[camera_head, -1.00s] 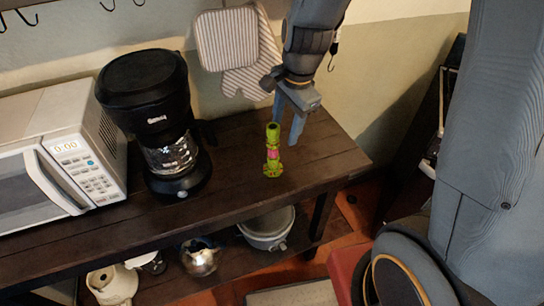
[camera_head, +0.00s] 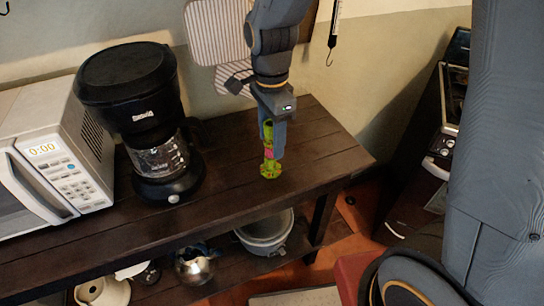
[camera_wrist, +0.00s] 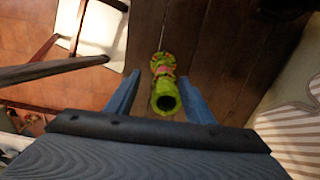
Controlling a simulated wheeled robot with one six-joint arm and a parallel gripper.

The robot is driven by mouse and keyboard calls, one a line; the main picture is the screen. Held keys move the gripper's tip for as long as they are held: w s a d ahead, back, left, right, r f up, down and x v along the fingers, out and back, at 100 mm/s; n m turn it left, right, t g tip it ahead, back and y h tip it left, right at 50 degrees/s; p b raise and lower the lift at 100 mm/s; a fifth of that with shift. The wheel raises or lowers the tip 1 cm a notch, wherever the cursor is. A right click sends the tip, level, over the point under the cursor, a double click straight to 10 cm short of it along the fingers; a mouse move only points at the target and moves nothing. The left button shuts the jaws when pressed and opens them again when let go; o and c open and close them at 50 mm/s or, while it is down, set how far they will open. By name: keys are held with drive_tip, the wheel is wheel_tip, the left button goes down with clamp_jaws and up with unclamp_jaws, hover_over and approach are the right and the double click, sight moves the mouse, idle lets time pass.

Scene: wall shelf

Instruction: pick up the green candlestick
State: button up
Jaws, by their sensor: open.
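The green candlestick (camera_head: 269,168) stands upright on the dark wooden shelf top (camera_head: 318,150), with a pink band around its middle. My gripper (camera_head: 274,140) is above and around its upper part, pointing down, and hides some of it in the head view. In the wrist view the candlestick (camera_wrist: 164,88) lies between the two blue fingers of my gripper (camera_wrist: 162,98), its hollow top facing the camera. The fingers are open, with a gap on each side of the candlestick.
A black coffee maker (camera_head: 135,112) stands left of the candlestick, with a white microwave (camera_head: 50,155) beyond it. Striped oven mitts (camera_head: 215,35) hang on the wall behind. Pots (camera_head: 266,232) sit on the lower shelf. The shelf top right of the candlestick is clear.

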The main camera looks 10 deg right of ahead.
sight(271, 152)
drive_tip(key=shift+w+f+p, duration=0.2)
drive_tip(key=shift+f+p, duration=0.25)
drive_tip(key=shift+f, duration=1)
drive_tip(key=shift+w+f+p, duration=0.15)
drive_tip(key=shift+f+p, duration=0.25)
drive_tip(key=shift+f, duration=1)
drive_tip(key=c, duration=1.2)
drive_tip(key=shift+r, duration=0.1)
